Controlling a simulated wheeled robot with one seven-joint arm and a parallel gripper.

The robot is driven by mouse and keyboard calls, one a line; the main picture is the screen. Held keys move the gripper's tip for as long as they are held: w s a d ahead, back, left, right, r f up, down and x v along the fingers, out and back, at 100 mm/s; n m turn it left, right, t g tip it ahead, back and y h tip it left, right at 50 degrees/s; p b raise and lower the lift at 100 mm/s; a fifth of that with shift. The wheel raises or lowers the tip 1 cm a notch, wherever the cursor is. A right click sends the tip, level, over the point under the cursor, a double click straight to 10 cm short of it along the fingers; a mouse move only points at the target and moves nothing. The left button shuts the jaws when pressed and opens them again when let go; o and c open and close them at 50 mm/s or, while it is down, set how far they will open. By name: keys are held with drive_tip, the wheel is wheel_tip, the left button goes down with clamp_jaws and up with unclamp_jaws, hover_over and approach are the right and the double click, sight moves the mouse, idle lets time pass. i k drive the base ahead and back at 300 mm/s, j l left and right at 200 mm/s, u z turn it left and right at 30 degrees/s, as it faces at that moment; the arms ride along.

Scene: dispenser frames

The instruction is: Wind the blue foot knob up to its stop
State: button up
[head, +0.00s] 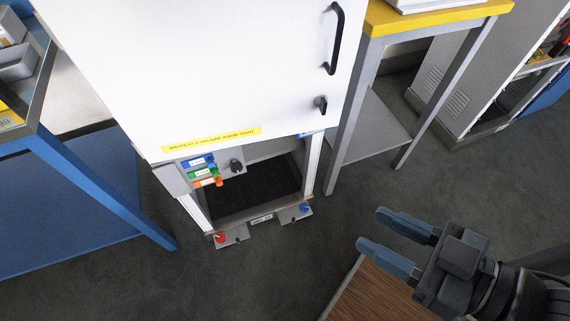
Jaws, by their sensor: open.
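The blue foot knob (305,208) is a small blue knob on a grey foot plate at the lower right of the white cabinet's open base. A red knob (220,237) sits on the matching plate at the lower left. My gripper (371,229) is at the lower right, to the right of and nearer than the blue knob in the picture, clear of it. Its two blue-grey fingers point left and stand apart with nothing between them. How far the blue knob is wound cannot be told at this size.
The white cabinet (200,70) has black handles and a yellow label strip. A grey panel with blue, green and orange tags (202,171) and a black knob (236,166) hangs below. A blue bench stands left, a yellow-topped table (440,14) right, and a wooden top (375,290) under my gripper.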

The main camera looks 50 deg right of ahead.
sight(304, 207)
drive_tip(key=k+z, duration=0.25)
drive_tip(key=k, duration=0.15)
drive_tip(key=k+z, duration=0.25)
drive_tip(key=k, duration=0.2)
drive_tip(key=i+j, duration=0.2)
drive_tip(key=i, duration=0.25)
drive_tip(key=i+j, duration=0.15)
drive_tip(key=i, duration=0.25)
drive_tip(key=i+j, duration=0.2)
drive_tip(key=i, duration=0.25)
